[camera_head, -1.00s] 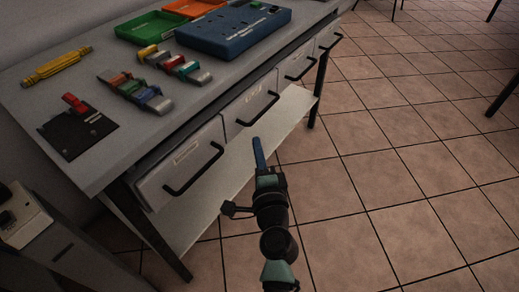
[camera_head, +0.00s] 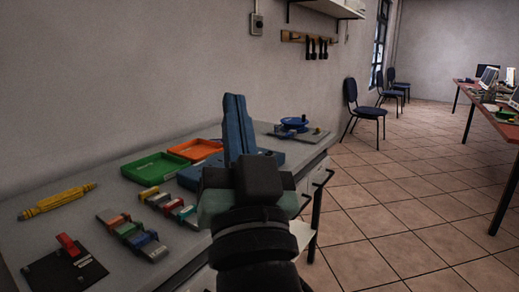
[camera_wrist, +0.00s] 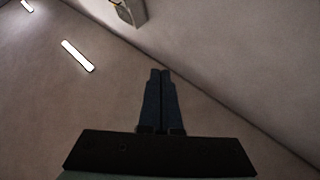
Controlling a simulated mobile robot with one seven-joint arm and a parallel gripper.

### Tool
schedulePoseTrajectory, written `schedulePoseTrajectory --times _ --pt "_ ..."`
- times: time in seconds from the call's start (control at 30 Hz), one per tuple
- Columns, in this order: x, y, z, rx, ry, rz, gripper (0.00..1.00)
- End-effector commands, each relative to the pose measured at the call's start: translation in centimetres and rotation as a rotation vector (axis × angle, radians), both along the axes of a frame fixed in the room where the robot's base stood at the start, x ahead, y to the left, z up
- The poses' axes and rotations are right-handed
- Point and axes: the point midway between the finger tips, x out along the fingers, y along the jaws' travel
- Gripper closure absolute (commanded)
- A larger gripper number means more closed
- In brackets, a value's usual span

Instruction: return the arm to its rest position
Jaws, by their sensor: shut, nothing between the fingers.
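My gripper (camera_head: 235,98) is raised in the middle of the head view, its blue fingers pointing up and together. It is shut and empty. It stands in front of the workbench (camera_head: 110,205) and hides part of the blue case (camera_head: 190,179) behind it. In the wrist view my gripper (camera_wrist: 161,72) shows its two dark blue fingers side by side, against a bare surface with light strips, and nothing is between them.
The workbench holds green (camera_head: 152,168) and orange (camera_head: 195,149) trays, a yellow tool (camera_head: 57,201), coloured clip-like parts (camera_head: 131,236) and a black plate with a red lever (camera_head: 67,245). Chairs (camera_head: 364,110) and a red-topped table (camera_head: 492,112) stand beyond open tiled floor (camera_head: 390,200).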

Motion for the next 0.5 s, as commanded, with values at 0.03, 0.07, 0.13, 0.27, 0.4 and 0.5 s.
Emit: schedulePoseTrajectory --times 0.03,0.07,0.13,0.27,0.4,0.5 --pt "-2.4 -0.4 3.1 -0.052 -0.077 -0.071 1.00" --pt "-3.8 -0.8 4.6 -0.081 -0.116 -0.120 1.00" --pt "-7.2 -1.7 7.8 -0.134 -0.202 -0.233 1.00" --pt "-10.0 -2.7 13.2 -0.171 -0.259 -0.339 1.00" --pt "-9.9 -2.6 17.3 -0.168 -0.257 -0.335 1.00" --pt "-9.8 -2.6 20.3 -0.168 -0.256 -0.334 1.00"
